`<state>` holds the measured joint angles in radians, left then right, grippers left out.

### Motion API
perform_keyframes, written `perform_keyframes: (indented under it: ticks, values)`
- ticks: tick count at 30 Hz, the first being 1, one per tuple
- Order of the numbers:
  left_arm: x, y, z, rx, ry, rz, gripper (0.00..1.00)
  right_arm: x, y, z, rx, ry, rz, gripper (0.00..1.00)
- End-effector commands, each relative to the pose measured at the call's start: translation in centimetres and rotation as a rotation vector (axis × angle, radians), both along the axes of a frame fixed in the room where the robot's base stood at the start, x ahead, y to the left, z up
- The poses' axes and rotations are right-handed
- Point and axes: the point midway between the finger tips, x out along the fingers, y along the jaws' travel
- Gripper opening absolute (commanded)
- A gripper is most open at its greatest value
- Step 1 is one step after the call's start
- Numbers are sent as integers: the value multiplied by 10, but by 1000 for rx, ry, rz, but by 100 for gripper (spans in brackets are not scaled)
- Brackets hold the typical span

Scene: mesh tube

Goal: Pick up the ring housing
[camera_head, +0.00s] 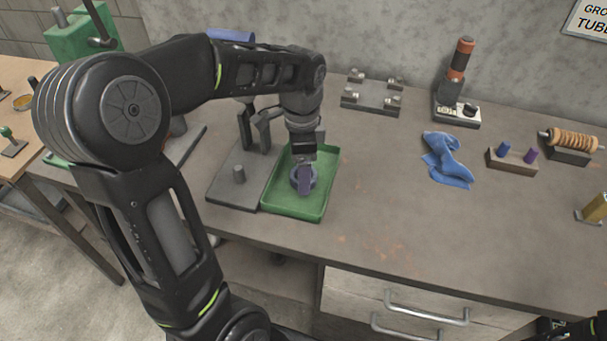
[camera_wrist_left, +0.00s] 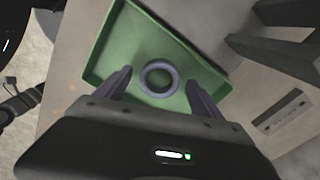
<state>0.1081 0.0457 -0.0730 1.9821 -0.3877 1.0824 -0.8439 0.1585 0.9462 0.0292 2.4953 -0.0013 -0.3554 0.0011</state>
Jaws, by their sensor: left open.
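The ring housing is a blue-grey ring (camera_wrist_left: 159,78) lying flat in the green tray (camera_wrist_left: 100,56). In the head view the ring (camera_head: 296,181) shows partly behind my left gripper (camera_head: 304,180), which reaches down over the tray (camera_head: 297,209). In the left wrist view my left gripper (camera_wrist_left: 158,92) is open, with one finger on each side of the ring and gaps between ring and fingers. The fingers do not touch it. My right gripper is not in view; only a dark bit of arm shows at the bottom right corner of the head view.
A grey base plate with a peg (camera_head: 239,174) stands left of the tray. A blue cloth (camera_head: 447,160), a block with coloured pegs (camera_head: 512,159) and a black-and-orange tool (camera_head: 459,75) are to the right. The bench front right of the tray is clear.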

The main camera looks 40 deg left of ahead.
Motion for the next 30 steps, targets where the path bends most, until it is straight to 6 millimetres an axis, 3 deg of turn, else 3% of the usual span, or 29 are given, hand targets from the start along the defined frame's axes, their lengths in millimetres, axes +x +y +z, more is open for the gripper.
perform_keyframes:
  ticks: [4,20,30]
  values:
    - [0,0,-8,1,-1,0,77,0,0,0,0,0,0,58]
    - [0,0,-8,0,-1,-1,77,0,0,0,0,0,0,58]
    - [0,0,-8,0,-1,-1,51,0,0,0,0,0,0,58]
